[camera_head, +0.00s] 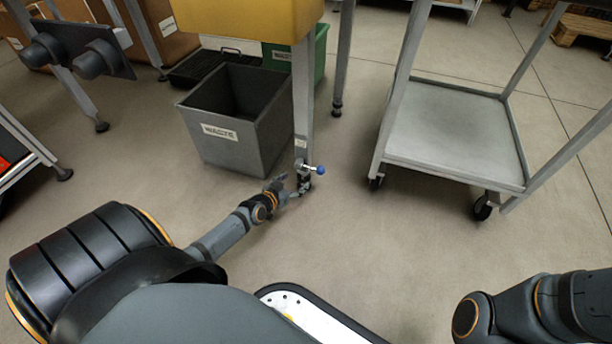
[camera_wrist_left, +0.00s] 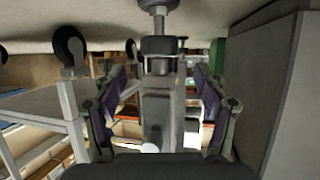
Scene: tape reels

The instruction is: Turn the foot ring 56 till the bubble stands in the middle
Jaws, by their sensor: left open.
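My left gripper (camera_head: 299,185) is low at the foot of the yellow unit's leg (camera_head: 304,95). In the left wrist view, which appears upside down, its open fingers (camera_wrist_left: 160,84) stand on either side of the leg, with room visible beside each. A dark collar on the foot, probably the foot ring (camera_wrist_left: 160,46), is just beyond the fingertips, with the foot's stem and pad (camera_wrist_left: 158,5) past it. I cannot read the number 56, and I cannot make out a bubble. My right gripper is out of view.
A blue-knobbed fitting (camera_head: 320,170) sticks out of the leg just above my gripper. A grey waste bin (camera_head: 235,145) stands close left of the leg. A wheeled cart (camera_head: 450,130) stands to the right. The floor between is clear.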

